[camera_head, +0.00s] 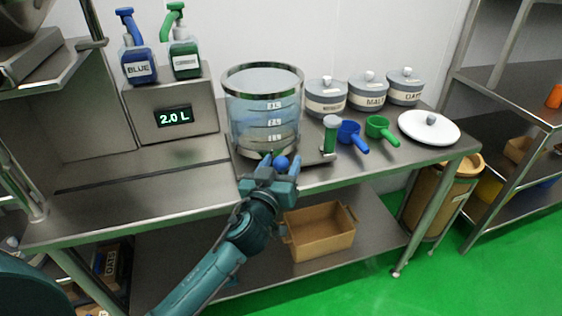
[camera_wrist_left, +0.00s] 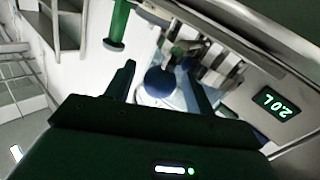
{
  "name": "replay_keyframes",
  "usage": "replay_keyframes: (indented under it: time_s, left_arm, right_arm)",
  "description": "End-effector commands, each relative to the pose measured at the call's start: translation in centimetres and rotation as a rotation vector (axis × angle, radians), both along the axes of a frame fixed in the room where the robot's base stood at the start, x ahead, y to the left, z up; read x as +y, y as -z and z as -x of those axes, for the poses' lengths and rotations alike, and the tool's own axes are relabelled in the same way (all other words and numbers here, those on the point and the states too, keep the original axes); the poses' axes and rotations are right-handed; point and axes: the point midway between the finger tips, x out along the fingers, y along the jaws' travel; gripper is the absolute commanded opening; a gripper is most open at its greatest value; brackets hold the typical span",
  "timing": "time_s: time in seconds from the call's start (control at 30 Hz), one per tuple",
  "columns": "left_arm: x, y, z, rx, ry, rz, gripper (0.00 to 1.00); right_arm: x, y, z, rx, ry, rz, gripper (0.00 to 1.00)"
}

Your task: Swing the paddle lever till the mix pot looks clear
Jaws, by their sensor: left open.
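The mix pot (camera_head: 262,88) is a see-through cylinder with a metal rim and litre marks, standing on the counter. Its contents look pale grey-blue and see-through in the head view. A blue ball knob (camera_head: 281,162), seemingly the paddle lever's end, sits low at the pot's front. The knob also shows in the left wrist view (camera_wrist_left: 160,82). My left gripper (camera_head: 281,158) is open, with one finger on each side of the knob. Whether the fingers touch it I cannot tell. The lever's shaft and the paddle are mostly hidden. My right gripper is not in view.
A display (camera_head: 174,116) reads 2.0 L, below a blue pump bottle (camera_head: 138,66) and a green one (camera_head: 185,58). The front left counter is clear.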

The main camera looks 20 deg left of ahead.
Motion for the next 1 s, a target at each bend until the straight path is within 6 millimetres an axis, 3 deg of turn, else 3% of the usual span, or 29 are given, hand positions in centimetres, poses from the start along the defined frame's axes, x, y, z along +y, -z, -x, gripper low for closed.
replay_keyframes:
  time_s: [0.37,1.0]
  left_arm:
    - [-0.02,0.01,-0.47,0.0,0.001,-0.001,0.52]
    - [-0.02,0.01,-0.44,0.0,0.0,-0.001,0.0]
  right_arm:
    - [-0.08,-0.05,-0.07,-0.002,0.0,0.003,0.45]
    - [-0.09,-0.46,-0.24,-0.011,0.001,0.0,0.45]
